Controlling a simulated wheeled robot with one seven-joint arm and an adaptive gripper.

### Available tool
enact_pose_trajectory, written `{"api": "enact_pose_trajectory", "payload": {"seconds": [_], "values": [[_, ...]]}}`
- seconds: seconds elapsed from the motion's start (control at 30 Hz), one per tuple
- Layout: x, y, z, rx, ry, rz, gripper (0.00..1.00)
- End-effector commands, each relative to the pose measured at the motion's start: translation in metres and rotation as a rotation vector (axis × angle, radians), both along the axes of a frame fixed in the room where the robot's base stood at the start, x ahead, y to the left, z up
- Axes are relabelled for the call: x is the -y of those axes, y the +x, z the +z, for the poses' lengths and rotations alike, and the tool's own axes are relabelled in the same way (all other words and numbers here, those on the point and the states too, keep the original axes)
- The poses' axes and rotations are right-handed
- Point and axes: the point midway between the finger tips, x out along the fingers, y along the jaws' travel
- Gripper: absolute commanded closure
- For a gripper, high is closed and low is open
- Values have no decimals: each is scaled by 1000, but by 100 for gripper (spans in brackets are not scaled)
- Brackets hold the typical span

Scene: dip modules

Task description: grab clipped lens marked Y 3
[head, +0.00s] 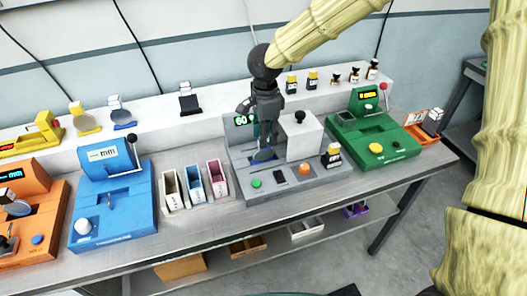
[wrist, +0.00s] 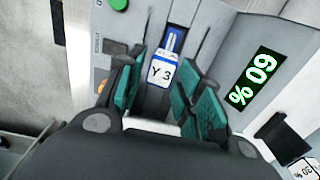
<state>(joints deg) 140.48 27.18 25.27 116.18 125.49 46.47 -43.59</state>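The clipped lens marked Y 3 shows its white label (wrist: 161,73) with a blue edge in the wrist view, standing in a slot of the grey machine (head: 318,184). In the wrist view my gripper (wrist: 164,82) is open, with one teal finger pad on each side of the label. I see gaps between the pads and the label. The lower part of the clip is hidden by my gripper's body.
The grey machine has a 60 % display (wrist: 253,77), a white block (head: 304,142), and green and orange buttons. A green machine (head: 375,140) stands right, a blue one (head: 115,205) left. Small bins (head: 193,185) stand between. More clipped lenses stand on the back shelf (head: 215,96).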

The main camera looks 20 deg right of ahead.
Motion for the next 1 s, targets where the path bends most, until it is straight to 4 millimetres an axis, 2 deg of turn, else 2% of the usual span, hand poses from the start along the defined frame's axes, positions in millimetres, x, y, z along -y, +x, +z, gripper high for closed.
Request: {"api": "enact_pose_trajectory", "payload": {"seconds": [0.13,0.5,0.63,0.87,1.0], "values": [[-1,7,-14,-10,-2,1,66],[-1,7,-56,-9,-1,2,66],[-1,9,-64,-9,-1,2,66],[-1,9,-65,-8,0,2,66],[-1,9,-65,-8,0,2,92]]}}
